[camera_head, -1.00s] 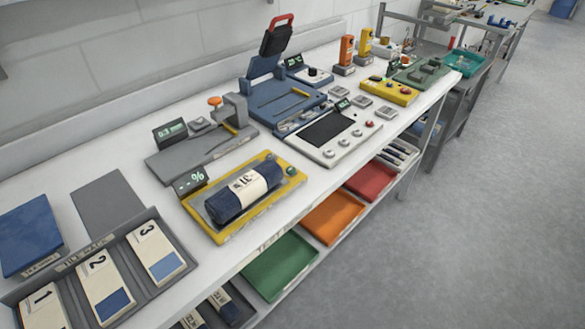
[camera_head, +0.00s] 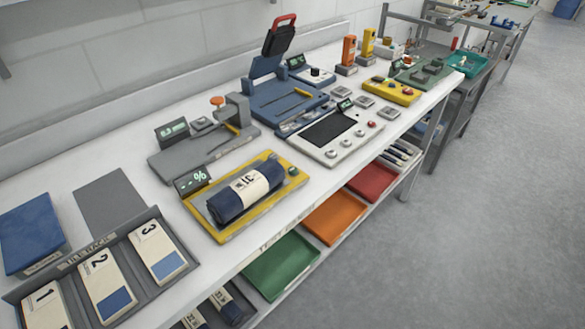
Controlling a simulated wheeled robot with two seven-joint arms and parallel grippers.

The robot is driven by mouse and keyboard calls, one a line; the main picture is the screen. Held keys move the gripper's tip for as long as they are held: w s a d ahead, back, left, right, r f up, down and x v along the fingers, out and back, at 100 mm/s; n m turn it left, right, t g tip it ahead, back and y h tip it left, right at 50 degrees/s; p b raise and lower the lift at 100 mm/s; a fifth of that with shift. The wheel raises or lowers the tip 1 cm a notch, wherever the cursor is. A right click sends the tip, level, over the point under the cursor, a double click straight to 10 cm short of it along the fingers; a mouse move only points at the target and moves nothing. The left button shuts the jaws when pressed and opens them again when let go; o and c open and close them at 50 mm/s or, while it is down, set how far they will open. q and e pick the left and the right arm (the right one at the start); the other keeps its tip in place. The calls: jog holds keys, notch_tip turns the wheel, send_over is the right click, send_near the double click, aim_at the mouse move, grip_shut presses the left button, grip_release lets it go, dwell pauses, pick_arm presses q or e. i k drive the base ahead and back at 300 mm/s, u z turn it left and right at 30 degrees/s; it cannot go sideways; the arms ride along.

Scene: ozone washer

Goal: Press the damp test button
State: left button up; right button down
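The damp tester is a yellow-framed tray (camera_head: 228,234) on the bench, with a dark blue roll (camera_head: 228,204) lying on its grey plate. The roll has a cream label marked 31. A small display (camera_head: 192,180) at its back left corner reads dashes and a percent sign. A small round greenish button (camera_head: 293,171) sits at the right corner of the yellow frame, clear of the roll. Neither of my grippers shows in the head view.
A grey device with an orange knob (camera_head: 217,101) stands behind the tester. A white panel (camera_head: 340,155) with buttons is to its right. A tile rack (camera_head: 85,252) is front left. Green (camera_head: 281,264), orange (camera_head: 335,216) and red (camera_head: 371,182) trays lie on the lower shelf. Floor at right is clear.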

aim_at(292, 170)
jog(key=z, duration=0.9)
jog(key=i, duration=0.55)
jog(key=u, duration=2.25)
